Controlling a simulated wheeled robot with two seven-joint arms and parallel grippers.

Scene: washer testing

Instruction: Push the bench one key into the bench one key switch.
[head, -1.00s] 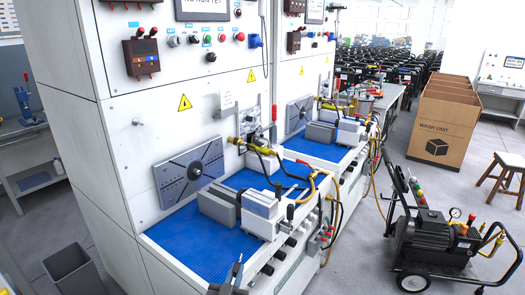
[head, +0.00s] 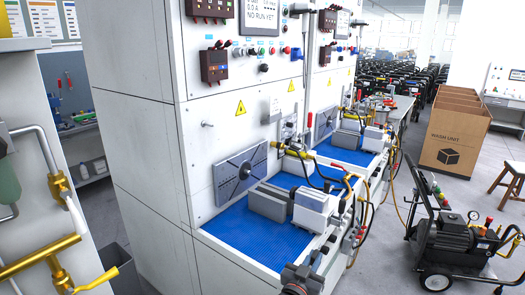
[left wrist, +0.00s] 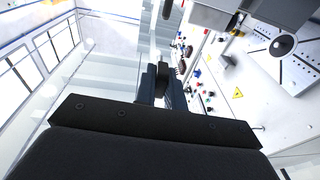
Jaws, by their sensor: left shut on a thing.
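My left gripper (head: 305,272) shows at the bottom edge of the head view, in front of the near bench and well below its control panel. In the left wrist view its fingers (left wrist: 165,85) are shut on a small dark piece (left wrist: 166,62), likely the bench one key; its shape is mostly hidden. The near bench's control panel (head: 250,38) carries a row of small buttons and knobs (head: 264,52). I cannot tell which is the key switch. My right gripper is not in view.
The near bench has a blue mat (head: 262,238), a slotted grey plate (head: 240,174) and a grey vise (head: 315,208). A pressure washer (head: 455,245) stands on the floor at right. A rack with brass pipes (head: 50,255) is close at left. A cardboard box (head: 455,130) stands behind.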

